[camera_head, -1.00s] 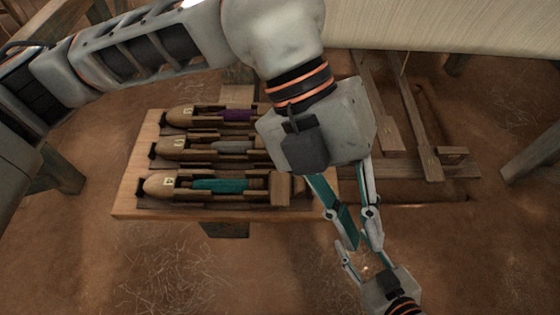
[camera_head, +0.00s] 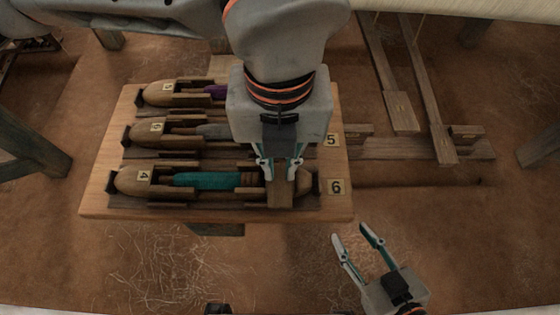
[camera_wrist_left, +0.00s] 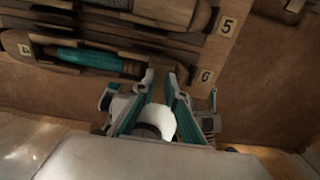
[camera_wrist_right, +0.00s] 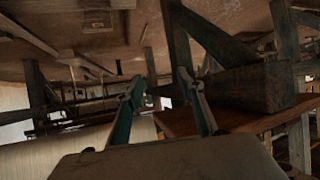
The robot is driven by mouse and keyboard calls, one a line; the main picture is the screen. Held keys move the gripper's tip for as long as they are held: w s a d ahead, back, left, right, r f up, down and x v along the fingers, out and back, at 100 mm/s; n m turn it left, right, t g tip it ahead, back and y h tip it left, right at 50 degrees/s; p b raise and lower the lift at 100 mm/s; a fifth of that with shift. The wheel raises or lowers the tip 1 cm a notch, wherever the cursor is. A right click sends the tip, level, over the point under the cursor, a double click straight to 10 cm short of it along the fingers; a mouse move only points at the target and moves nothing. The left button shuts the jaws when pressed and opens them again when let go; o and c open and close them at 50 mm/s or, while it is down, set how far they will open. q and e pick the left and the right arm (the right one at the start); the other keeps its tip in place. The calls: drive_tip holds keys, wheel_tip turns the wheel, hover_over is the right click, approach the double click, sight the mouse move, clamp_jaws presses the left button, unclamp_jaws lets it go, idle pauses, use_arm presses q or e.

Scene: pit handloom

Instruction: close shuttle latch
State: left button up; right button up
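The nearest wooden shuttle (camera_head: 128,180), marked 4 with teal thread, lies on the board beside tag 6. It also shows in the left wrist view (camera_wrist_left: 85,57). A small wooden block (camera_head: 280,195), seemingly its latch, sits at its right end; its exact position is partly hidden by my gripper. My left gripper (camera_head: 280,170) points down over that end, its fingers partly open on either side of the block. I cannot tell whether they touch it. The fingers also show in the left wrist view (camera_wrist_left: 159,80). My right gripper (camera_head: 350,233) is open and empty, in front of the board's right corner.
Two more shuttles (camera_head: 155,93) (camera_head: 150,132) lie behind on the board (camera_head: 95,190). Wooden treadles (camera_head: 400,110) and a crossbar stand at the right. Loom posts (camera_head: 30,145) flank the scene.

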use_arm(q)
drive_tip(key=shift+f, duration=0.9)
use_arm(e)
drive_tip(key=shift+w+a+r, duration=0.2)
drive_tip(key=shift+a+r, duration=0.05)
drive_tip(key=shift+r, duration=0.1)
use_arm(q)
clamp_jaws()
